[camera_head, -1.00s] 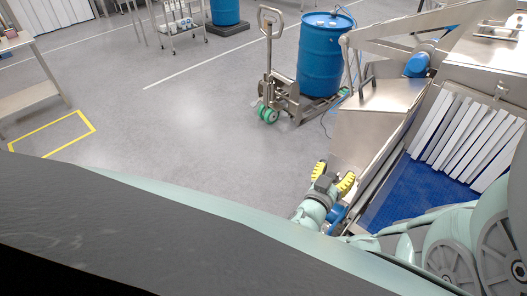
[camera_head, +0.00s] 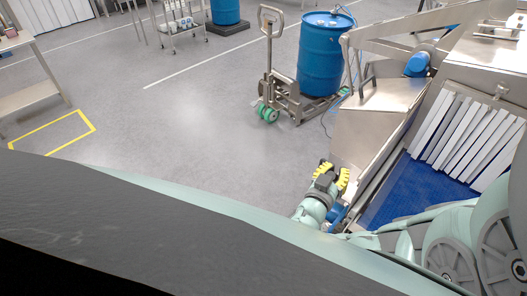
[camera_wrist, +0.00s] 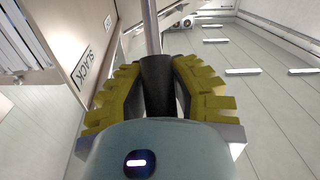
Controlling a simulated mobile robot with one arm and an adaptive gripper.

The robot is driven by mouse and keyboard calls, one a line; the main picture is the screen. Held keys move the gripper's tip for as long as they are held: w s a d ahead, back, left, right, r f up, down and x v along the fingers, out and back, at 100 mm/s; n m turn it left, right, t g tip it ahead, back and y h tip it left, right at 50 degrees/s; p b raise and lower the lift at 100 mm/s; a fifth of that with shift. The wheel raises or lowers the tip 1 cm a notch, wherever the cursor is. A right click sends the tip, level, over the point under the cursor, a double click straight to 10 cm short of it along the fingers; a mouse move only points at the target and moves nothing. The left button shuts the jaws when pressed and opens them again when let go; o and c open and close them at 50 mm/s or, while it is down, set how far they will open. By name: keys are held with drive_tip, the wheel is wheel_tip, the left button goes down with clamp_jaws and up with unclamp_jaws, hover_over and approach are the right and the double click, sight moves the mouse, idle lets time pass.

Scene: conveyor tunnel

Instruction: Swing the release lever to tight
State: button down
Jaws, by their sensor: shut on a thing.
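The release lever shows in the wrist view as a pale metal rod (camera_wrist: 151,25) with a dark grip (camera_wrist: 157,80) at its near end. My gripper (camera_wrist: 157,66) has its yellow ribbed fingers shut on the dark grip, one on each side. A plate marked SLACK (camera_wrist: 83,70) is on the panel left of the lever. In the head view my gripper (camera_head: 334,173) is beside the left side of the steel conveyor frame; the lever cannot be made out there.
The steel conveyor housing (camera_head: 375,110) stands close to my gripper, with white strip curtains (camera_head: 465,135) over a blue belt (camera_head: 400,190). A pallet truck (camera_head: 268,80) and blue drum (camera_head: 325,55) stand beyond. The floor (camera_head: 200,130) to the left is clear.

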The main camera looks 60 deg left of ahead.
drive_tip(key=shift+w+g+p, duration=0.25)
drive_tip(key=shift+g+p, duration=0.15)
drive_tip(key=shift+p, duration=0.15)
idle(0.8)
